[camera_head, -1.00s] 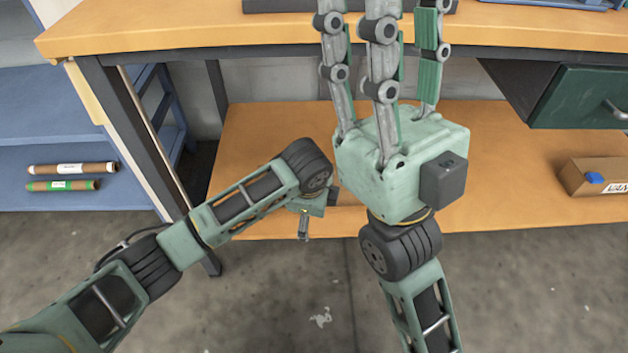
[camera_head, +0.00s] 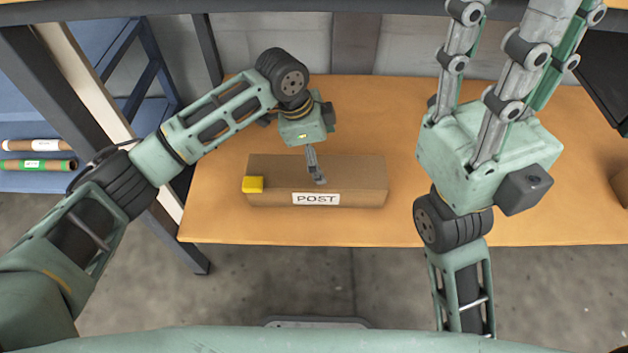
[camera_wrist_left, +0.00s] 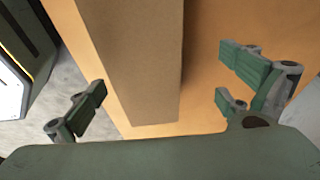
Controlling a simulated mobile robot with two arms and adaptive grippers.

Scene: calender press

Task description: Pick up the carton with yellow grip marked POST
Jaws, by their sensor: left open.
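The brown carton (camera_head: 350,175) lies lengthwise on the orange lower shelf, with a yellow grip (camera_head: 252,184) at its left end and a white POST label (camera_head: 316,199) on its front. My left gripper (camera_head: 315,165) is over the carton's middle, fingers pointing down and open. In the left wrist view the carton (camera_wrist_left: 138,60) runs between the spread fingers of the left gripper (camera_wrist_left: 163,88), with a gap on each side. The grip and label are out of that view. My right gripper (camera_head: 520,45) points up at the right, its fingers spread and fingertips cut off.
The orange shelf (camera_head: 225,215) is bare around the carton. The table's edge (camera_head: 300,6) crosses above, with a dark leg (camera_head: 100,150) at the left. A blue rack with two rolls (camera_head: 38,164) stands far left. Part of another carton (camera_head: 621,185) shows at the right edge.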

